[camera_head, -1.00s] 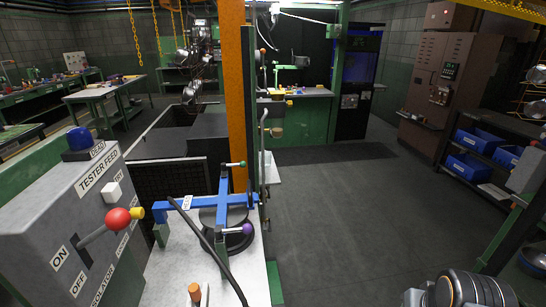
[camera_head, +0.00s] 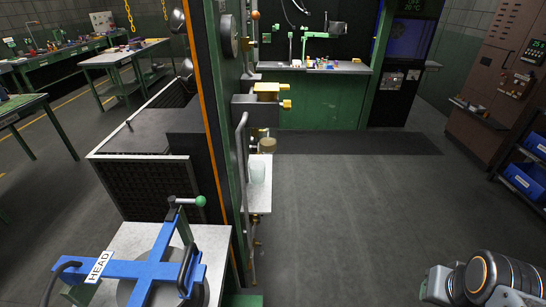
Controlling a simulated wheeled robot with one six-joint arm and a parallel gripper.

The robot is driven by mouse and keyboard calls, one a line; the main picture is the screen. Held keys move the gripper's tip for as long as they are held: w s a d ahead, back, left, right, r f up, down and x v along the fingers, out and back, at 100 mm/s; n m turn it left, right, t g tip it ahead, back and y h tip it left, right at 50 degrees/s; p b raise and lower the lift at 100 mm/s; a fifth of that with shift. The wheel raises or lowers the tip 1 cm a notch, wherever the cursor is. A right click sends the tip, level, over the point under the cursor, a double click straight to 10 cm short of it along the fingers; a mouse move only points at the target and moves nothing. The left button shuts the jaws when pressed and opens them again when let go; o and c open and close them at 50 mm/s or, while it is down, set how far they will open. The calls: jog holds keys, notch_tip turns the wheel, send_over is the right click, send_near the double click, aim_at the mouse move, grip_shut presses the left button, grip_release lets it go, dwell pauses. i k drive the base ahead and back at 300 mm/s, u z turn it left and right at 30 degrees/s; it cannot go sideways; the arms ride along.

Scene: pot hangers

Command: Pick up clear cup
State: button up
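A small pale, see-through cup (camera_head: 257,172) stands upright on a narrow white shelf (camera_head: 258,201) on the right side of the green post, near the middle of the head view. It looks like the clear cup. The side of the shelf facing the floor area is open. Part of my arm shows at the lower right corner, well to the right of the cup and apart from it. My gripper itself is out of the frame, so its fingers cannot be seen.
The green post (camera_head: 229,120) stands just left of the cup. A blue frame marked HEAD (camera_head: 150,268) sits on a pale bench at lower left. A box with yellow fittings (camera_head: 263,105) is mounted above the shelf. Open grey floor (camera_head: 345,225) lies to the right.

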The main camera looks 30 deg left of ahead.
aim_at(257, 168)
jog(key=i, duration=2.75)
jog(key=u, duration=5.1)
jog(key=i, duration=0.5)
jog(key=u, duration=0.05)
